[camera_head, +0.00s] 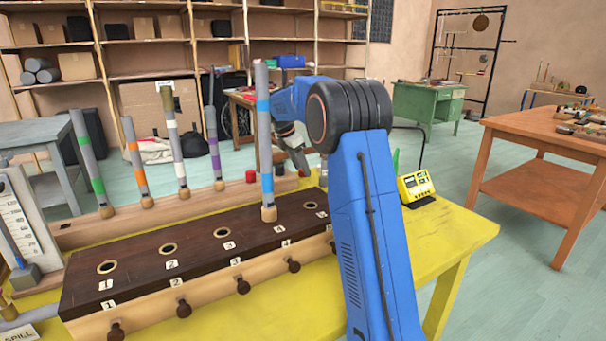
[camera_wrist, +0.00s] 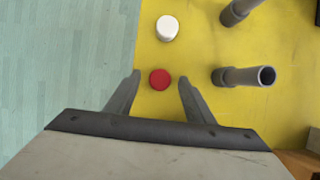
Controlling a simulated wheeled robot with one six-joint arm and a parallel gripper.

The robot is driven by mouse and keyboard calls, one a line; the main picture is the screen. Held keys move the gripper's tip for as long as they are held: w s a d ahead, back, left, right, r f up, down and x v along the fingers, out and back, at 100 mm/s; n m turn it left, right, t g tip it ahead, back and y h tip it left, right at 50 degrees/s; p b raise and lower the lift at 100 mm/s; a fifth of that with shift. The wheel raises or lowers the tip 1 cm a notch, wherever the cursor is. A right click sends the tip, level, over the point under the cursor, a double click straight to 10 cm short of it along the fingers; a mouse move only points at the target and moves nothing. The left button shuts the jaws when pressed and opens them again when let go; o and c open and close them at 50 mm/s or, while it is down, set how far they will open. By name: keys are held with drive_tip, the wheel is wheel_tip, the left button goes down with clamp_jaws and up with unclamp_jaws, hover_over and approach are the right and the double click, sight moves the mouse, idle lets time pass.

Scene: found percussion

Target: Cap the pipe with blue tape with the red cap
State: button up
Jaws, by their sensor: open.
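The pipe with blue tape (camera_head: 264,130) is grey, with blue bands near its top and lower down. It stands upright on the dark wooden block near the label 4, with a tan tip at its foot. The red cap (camera_wrist: 159,79) lies over the yellow tabletop in the wrist view. My gripper (camera_wrist: 160,77) is open, with one finger on each side of the cap as seen from above. The height gap cannot be told. In the head view my gripper is beyond the block, partly hidden by my arm. Two small red items (camera_head: 251,175) show there; which is the cap is unclear.
A white cap (camera_wrist: 167,27) and two grey tubes (camera_wrist: 245,76) are near the red cap. Several taped pipes, including a green-banded one (camera_head: 88,160), stand along the back rail. A yellow device (camera_head: 415,187) sits right of my arm. The yellow table (camera_head: 440,240) is clear at front right.

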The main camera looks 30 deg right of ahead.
drive_tip(key=shift+d+f, duration=0.1)
drive_tip(key=shift+f, duration=0.15)
drive_tip(key=c, duration=1.1)
drive_tip(key=shift+c, duration=0.2)
